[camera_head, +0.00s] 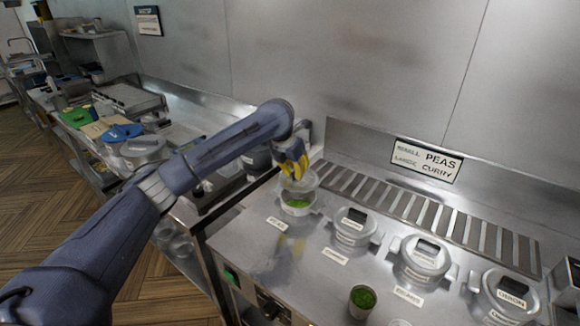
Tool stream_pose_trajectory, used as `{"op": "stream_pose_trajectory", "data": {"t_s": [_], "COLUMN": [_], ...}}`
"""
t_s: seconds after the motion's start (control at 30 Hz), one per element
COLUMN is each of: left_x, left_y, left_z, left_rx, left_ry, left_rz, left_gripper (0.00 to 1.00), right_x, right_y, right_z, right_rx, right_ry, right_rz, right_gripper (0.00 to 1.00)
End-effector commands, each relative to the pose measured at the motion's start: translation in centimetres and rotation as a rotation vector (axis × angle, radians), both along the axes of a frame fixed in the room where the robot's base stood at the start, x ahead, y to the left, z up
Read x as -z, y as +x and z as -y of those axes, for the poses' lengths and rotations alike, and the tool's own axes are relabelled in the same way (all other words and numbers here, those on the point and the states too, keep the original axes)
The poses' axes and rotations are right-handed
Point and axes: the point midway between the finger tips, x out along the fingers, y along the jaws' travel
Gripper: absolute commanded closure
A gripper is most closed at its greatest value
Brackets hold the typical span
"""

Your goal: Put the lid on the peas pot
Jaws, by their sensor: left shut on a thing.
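My left gripper (293,171), with yellow fingers, is shut on a lid (302,184) and holds it over the peas pot (297,209). The pot is the leftmost on the steel range, and green peas show inside it below the lid's edge. The lid seems to sit just above the pot's rim; I cannot tell whether it touches. The fingers hide the lid's handle. My right gripper is not in view.
Several lidded pots stand to the right, such as one in the middle (353,226) and a larger one (425,258). A small cup of green food (362,301) stands near the front. A sign (427,160) hangs behind. The range's front left is clear.

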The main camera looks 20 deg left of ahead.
Motion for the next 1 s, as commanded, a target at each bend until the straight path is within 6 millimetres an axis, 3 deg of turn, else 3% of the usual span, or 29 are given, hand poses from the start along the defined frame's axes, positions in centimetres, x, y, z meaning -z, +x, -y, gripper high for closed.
{"op": "stream_pose_trajectory", "data": {"t_s": [0.5, 1.0], "left_x": [3.8, 5.2], "left_y": [0.0, 0.0], "left_z": [-0.1, -0.1], "left_rx": [-0.004, -0.003], "left_ry": [0.001, 0.001], "left_rz": [0.000, 0.000], "left_gripper": [1.00, 1.00], "right_x": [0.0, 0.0], "right_y": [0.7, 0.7], "right_z": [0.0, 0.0], "right_rx": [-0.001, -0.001], "right_ry": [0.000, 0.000], "right_rz": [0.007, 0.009], "right_gripper": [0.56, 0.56]}}
